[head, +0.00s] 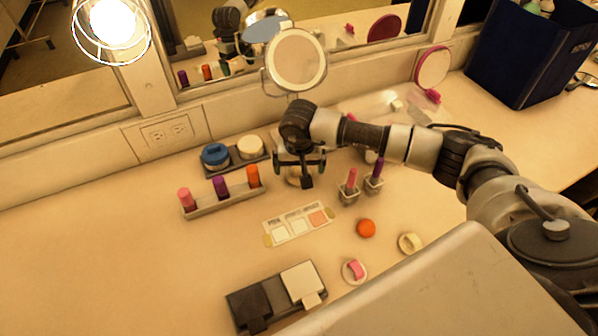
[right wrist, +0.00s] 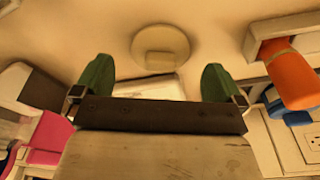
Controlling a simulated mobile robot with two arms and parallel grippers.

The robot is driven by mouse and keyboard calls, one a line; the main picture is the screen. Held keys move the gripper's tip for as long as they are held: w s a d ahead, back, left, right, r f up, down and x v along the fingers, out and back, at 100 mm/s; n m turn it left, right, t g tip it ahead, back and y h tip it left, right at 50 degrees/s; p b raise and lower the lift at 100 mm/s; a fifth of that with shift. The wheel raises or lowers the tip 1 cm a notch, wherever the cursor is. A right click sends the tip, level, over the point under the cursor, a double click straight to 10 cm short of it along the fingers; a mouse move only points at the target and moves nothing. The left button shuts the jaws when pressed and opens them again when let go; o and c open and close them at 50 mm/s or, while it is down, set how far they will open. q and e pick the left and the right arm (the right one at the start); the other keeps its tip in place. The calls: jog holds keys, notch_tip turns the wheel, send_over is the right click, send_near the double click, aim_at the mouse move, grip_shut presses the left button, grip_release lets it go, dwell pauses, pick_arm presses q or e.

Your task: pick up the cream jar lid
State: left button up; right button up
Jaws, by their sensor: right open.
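In the head view my right gripper (head: 301,168) hangs over that spot and hides most of the lid. My right gripper, with green fingertips in the wrist view (right wrist: 157,80), is open and empty. The fingers appear apart from the lid. My left gripper is not in view.
A dark tray with a blue jar (head: 215,155) and a cream jar (head: 250,146) stands behind left. Two small holders (head: 349,193) stand right. A round mirror (head: 297,60) stands behind. The front left counter is clear.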

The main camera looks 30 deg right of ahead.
jog(key=shift+w+d+f, duration=0.1)
jog(key=shift+w+f, duration=0.05)
jog(key=shift+f, duration=0.95)
jog(key=c, duration=1)
jog(key=shift+r, duration=0.15)
